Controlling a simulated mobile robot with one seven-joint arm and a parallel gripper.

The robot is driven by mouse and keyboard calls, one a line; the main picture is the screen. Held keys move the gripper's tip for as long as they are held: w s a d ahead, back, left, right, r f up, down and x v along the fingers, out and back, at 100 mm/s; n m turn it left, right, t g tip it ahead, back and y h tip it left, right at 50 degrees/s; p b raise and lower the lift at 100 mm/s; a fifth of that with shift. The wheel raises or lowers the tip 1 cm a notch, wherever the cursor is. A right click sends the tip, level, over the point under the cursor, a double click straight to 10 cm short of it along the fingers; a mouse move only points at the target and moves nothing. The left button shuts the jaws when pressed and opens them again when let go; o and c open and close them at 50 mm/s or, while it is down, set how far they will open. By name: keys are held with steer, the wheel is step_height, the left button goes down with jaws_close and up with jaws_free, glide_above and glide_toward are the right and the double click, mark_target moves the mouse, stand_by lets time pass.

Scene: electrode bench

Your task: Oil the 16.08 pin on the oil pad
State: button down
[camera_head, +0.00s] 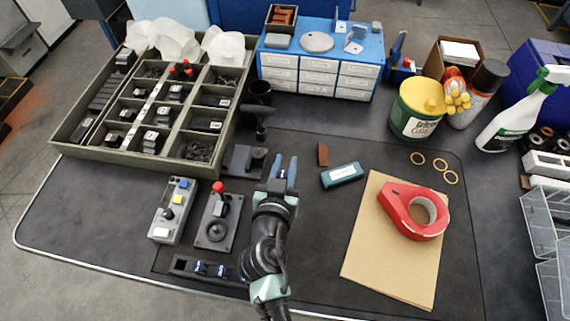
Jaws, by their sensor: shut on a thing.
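My gripper (284,170) has blue fingers and is over the dark bench mat, left of the middle. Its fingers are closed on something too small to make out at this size. I cannot tell whether it is the 16.08 pin. No pad is plainly marked as the oil pad. A teal box with a white label (342,175) lies right of my gripper. A small red-brown block (323,154) stands just behind that box. A dark plate with a black round part (244,161) lies close to the left of my gripper.
A compartment tray (61,147) of dark parts is at the back left. A blue drawer unit (319,65) stands behind. A control box (172,209) and a red-knobbed joystick (218,205) are at the front left. Red tape (408,212) lies on brown card (378,255) at the right.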

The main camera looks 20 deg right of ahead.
step_height(320, 180, up, 5)
steer(key=p, duration=0.2)
steer(key=shift+f+p, duration=0.15)
steer(key=shift+p, duration=0.25)
stand_by(0.5)
